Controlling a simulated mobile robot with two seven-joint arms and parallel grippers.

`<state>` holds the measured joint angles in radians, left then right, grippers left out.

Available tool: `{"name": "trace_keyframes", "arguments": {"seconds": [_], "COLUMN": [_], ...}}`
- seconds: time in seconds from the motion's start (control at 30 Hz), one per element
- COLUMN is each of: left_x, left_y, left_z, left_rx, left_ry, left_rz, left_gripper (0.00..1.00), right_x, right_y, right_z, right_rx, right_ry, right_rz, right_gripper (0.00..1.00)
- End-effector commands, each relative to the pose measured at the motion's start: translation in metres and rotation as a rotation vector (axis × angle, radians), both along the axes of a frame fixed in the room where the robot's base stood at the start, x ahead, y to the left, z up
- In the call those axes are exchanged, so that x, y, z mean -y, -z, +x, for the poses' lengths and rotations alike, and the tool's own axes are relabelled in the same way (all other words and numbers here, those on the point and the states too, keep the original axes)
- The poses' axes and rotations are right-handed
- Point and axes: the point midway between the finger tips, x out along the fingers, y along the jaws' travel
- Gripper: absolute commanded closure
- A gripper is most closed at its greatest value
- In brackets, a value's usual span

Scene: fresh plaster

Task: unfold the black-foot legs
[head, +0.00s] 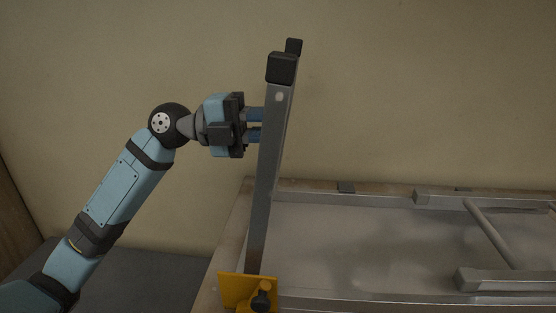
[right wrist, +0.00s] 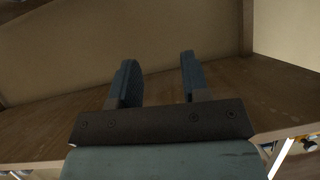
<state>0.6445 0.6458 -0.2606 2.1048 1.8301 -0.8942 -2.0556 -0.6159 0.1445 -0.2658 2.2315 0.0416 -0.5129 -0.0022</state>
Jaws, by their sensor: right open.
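The black-foot legs (head: 270,165) stand nearly upright at the left end of the grey table frame, tilted slightly right. They are a near and a far grey leg with black feet (head: 281,68) at the top. My left gripper (head: 255,124) is left of the near leg, in its upper part. Its two blue fingers are a little apart, one above the other, and their tips go out of sight behind the leg. I cannot tell whether they hold anything. In the right wrist view my right gripper (right wrist: 157,72) is open and empty above a brown wooden surface.
A yellow bracket with a dark knob (head: 235,289) sits at the near leg's base. Another leg set with a cross tube (head: 490,232) lies flat at the right of the grey panel (head: 350,235). A wooden surface (right wrist: 60,125) lies under my right gripper.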

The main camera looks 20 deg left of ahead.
Motion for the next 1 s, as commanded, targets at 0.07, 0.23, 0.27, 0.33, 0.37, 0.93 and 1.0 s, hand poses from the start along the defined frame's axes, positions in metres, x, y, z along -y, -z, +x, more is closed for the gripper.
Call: {"name": "trace_keyframes", "arguments": {"seconds": [0.07, 0.23, 0.27, 0.33, 0.37, 0.93, 1.0], "left_x": [-0.007, -0.023, -0.026, -0.031, -0.033, -0.062, -0.064], "left_y": [0.010, 0.009, 0.009, 0.008, 0.008, 0.009, 0.008], "left_z": [-0.002, -0.006, -0.007, -0.008, -0.009, -0.016, -0.016], "left_rx": [0.013, 0.036, 0.039, 0.045, 0.046, 0.083, 0.084], "left_ry": [-0.001, 0.000, -0.001, -0.001, 0.000, 0.000, -0.001], "left_rz": [-0.043, -0.125, -0.137, -0.164, -0.175, -0.314, -0.322], "left_gripper": [1.00, 1.00, 1.00, 1.00, 1.00, 1.00, 1.00], "right_x": [-0.003, -0.032, -0.036, -0.044, -0.046, -0.060, -0.061], "right_y": [0.013, -0.044, -0.054, -0.076, -0.084, -0.056, -0.052], "right_z": [0.001, 0.024, 0.026, 0.027, 0.027, 0.027, 0.027], "right_rx": [0.021, 0.290, 0.334, 0.426, 0.462, 0.398, 0.383], "right_ry": [-0.004, -0.049, -0.057, -0.077, -0.084, -0.156, -0.160], "right_rz": [0.021, 0.174, 0.202, 0.261, 0.285, 0.313, 0.307], "right_gripper": [0.57, 0.57, 0.57, 0.57, 0.57, 0.57, 0.57]}}
